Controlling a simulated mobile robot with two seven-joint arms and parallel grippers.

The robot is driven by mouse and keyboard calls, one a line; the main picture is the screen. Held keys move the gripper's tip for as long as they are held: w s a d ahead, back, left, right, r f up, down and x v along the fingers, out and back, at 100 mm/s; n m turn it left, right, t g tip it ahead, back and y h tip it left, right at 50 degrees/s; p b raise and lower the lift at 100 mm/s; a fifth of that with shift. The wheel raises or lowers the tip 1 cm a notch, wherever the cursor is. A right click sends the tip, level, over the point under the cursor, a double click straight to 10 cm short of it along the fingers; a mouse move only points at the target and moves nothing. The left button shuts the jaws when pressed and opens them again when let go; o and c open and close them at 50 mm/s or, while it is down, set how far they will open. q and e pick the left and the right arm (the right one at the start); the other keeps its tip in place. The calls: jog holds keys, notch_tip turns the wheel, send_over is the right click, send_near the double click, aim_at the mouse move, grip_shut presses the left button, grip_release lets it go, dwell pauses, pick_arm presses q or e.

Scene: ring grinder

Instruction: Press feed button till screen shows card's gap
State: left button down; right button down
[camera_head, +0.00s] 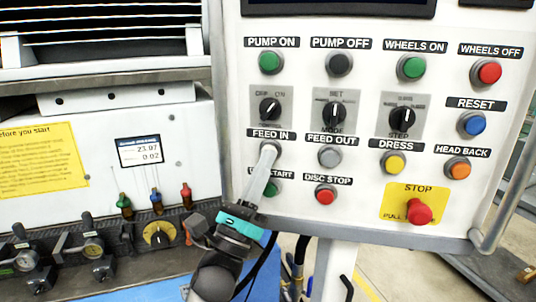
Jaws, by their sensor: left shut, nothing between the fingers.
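My left gripper (267,152) is shut and empty, its fingertips at the FEED IN button just below that label on the white control panel. The fingers cover most of this button, and I cannot tell whether it is pressed in. The grey FEED OUT button (329,157) is just to the right. A small screen (139,150) on the machine at left shows two lines that seem to read 23.07 and 0.02. A yellow card (40,160) headed "before you start" is left of it; its small text is too blurred to read. My right gripper is out of view.
The control panel (300,208) carries several other buttons and knobs close by. A red STOP button (419,212) is at lower right, and the DISC STOP button (325,194) is near my gripper. Coloured valves and a yellow dial (158,235) stand below the screen.

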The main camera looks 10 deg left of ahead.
pick_arm(q)
jog(key=shift+s, duration=0.95)
jog(key=shift+s+d+p, duration=0.1)
jog(key=shift+s+p, duration=0.2)
jog(key=shift+s, duration=2.2)
dwell(0.5)
